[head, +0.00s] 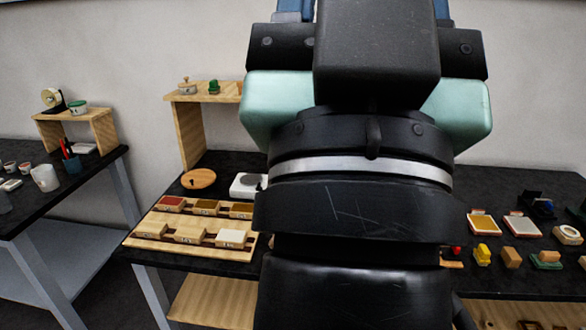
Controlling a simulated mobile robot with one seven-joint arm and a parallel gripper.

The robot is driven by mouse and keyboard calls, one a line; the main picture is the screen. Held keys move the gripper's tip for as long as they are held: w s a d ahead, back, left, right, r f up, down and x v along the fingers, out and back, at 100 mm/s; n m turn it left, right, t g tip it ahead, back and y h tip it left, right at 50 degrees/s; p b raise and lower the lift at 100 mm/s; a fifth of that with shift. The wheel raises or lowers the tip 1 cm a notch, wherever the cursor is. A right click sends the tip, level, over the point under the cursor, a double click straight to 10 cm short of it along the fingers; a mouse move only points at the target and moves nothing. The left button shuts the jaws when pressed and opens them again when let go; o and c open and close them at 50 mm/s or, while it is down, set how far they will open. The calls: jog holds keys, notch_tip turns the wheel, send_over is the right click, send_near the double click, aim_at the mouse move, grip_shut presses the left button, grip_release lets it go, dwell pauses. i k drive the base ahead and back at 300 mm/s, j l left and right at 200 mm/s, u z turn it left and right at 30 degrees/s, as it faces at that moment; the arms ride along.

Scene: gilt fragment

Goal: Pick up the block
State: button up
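Several small blocks stand on the dark table (330,195), and I cannot tell which one is the task's block. At the right are a plain wooden block (511,257), a yellow piece (482,255) and a green-and-wood piece (547,259). A red-and-black item (452,254) is partly hidden by my arm. My arm fills the middle of the head view and hides the centre of the table. My gripper's fingers are not visible.
A wooden rack (140,241) with coloured and pale blocks lies left of my arm. Behind it are a round wooden lid (198,179) and a wooden shelf (190,130). Framed pads (523,226) sit at the right. Another table with a white cup (45,178) stands far left.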

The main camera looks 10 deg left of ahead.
aim_at(238, 210)
jog(key=i+j+z, duration=0.1)
jog(key=i+j, duration=0.2)
jog(key=i, duration=0.2)
jog(key=i+j+z, duration=0.15)
jog(key=i+j, duration=0.45)
jog(key=i, duration=0.25)
jog(key=i+j+z, duration=0.15)
jog(key=i, duration=0.3)
jog(key=i+j, duration=0.35)
jog(key=i+z, duration=0.05)
jog(key=i, duration=0.05)
